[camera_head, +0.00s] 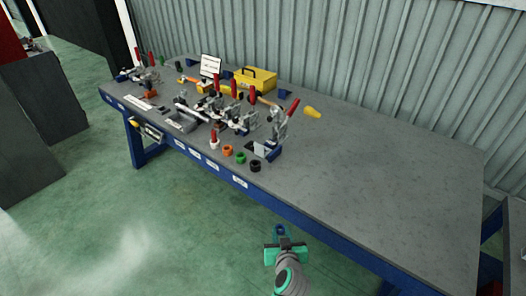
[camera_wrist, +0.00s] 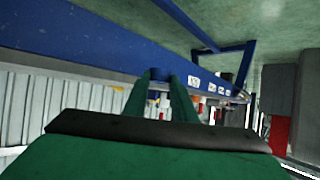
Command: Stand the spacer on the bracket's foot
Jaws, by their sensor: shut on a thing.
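My gripper (camera_head: 279,237) is in front of the bench's front edge, over the green floor, and is shut on a small blue ring-like spacer (camera_head: 279,229). In the wrist view the blue spacer (camera_wrist: 158,74) shows between the two green fingertips (camera_wrist: 160,84); its lower part is hidden. Nothing stands under it in the head view except floor. On the bench, a grey metal bracket or clamp with a red handle (camera_head: 279,130) stands at the right end of a row of similar ones. I cannot tell for certain which one is the bracket, and its foot is small.
Orange (camera_head: 227,150), green (camera_head: 240,158) and black (camera_head: 255,166) rings stand near the front edge of the bench (camera_head: 390,170). A yellow toolbox (camera_head: 255,78) and a sign (camera_head: 210,66) are behind. The right half of the bench top is clear.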

